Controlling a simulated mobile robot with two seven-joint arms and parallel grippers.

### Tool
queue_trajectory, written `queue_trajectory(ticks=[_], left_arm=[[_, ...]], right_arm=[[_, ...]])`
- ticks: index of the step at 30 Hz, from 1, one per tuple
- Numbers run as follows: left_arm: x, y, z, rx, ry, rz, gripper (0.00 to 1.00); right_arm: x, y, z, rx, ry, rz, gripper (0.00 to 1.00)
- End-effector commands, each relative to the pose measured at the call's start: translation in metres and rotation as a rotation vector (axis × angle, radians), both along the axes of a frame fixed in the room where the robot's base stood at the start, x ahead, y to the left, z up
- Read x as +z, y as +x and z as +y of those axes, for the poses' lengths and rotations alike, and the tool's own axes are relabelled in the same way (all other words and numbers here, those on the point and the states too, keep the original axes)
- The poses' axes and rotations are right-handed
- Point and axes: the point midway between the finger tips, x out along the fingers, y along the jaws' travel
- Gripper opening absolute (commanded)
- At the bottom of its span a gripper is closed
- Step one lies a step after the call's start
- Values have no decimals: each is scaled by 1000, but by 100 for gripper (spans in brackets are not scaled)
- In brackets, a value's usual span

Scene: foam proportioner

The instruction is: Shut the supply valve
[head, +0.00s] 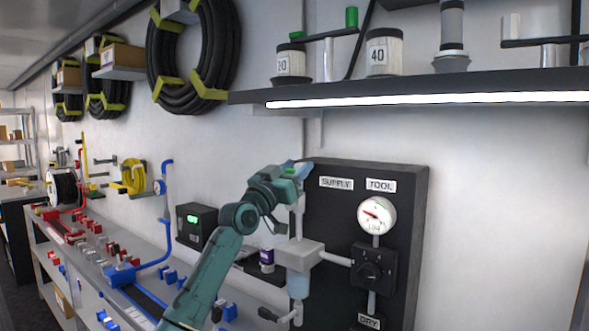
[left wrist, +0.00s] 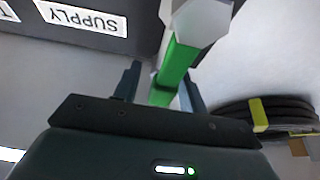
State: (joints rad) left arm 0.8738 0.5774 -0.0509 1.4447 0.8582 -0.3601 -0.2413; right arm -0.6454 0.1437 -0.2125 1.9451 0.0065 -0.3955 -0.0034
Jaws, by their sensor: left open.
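The supply valve shows in the left wrist view as a green lever (left wrist: 178,66) running down from a pale grey hexagonal fitting (left wrist: 198,18). My left gripper (left wrist: 162,75) is open, with one finger on each side of the green lever. Whether either finger touches it I cannot tell. In the head view my left gripper (head: 296,171) is at the upper left corner of the dark panel (head: 400,178), left of the SUPPLY label (head: 336,183). There the gripper hides most of the valve. My right gripper is not in view.
The panel carries a gauge (head: 376,215) and a black regulator knob (head: 373,272). Below the gripper is a grey filter unit (head: 298,255) with a clear bowl. A lit shelf (head: 430,90) juts out above. Black hoses (head: 192,55) hang at the upper left, and a cluttered bench (head: 110,262) runs along the left.

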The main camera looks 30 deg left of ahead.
Motion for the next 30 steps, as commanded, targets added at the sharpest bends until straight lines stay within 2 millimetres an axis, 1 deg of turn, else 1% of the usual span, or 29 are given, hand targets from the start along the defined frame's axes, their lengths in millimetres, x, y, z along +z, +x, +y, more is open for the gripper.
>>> queue_trajectory(ticks=[1,2,16,26,30], left_arm=[[0,0,0,0,0,0,41],[0,0,0,0,0,0,39],[0,0,0,0,0,0,0],[0,0,0,0,1,0,0],[-1,2,0,0,14,-2,0]], right_arm=[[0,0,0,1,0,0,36],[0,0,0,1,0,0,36],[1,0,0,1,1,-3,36],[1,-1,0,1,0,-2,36],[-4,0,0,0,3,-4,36]])
